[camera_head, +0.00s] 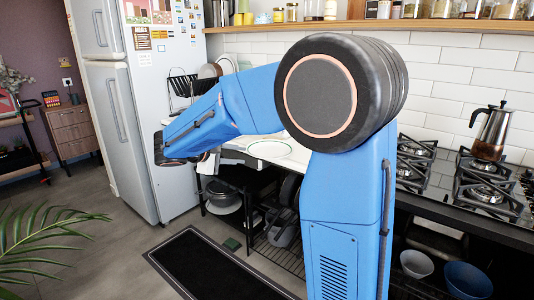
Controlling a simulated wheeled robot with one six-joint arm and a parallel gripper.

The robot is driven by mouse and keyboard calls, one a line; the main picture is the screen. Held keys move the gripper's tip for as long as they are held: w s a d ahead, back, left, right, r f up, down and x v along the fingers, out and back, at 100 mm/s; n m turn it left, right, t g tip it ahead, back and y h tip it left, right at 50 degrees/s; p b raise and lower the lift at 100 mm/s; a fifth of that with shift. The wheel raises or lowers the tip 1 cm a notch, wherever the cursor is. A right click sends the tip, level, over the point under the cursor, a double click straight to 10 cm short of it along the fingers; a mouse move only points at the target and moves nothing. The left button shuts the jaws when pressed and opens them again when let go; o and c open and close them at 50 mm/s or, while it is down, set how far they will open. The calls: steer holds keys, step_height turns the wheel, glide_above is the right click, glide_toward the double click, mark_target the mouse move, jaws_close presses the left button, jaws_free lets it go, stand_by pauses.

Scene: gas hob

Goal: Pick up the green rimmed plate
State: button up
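A pale plate with a thin green rim (269,148) lies flat on the white counter, left of my upright blue arm link. My arm bends over to the left, and its forearm passes above and left of the plate. Grey parts that look like my gripper (236,158) show low by the counter's front edge, left of the plate. The forearm hides part of them. The fingertips are too small and unclear to tell their opening or whether they touch anything.
A dark dish rack (190,85) with plates stands behind the forearm. A gas hob (484,192) with a moka pot (491,132) is at right. Below the counter are open shelves with pans (283,228). A fridge (118,100) stands at left.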

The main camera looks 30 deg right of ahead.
steer(key=x, duration=1.3)
steer(key=shift+d+f, duration=0.2)
jaws_close()
stand_by(1.1)
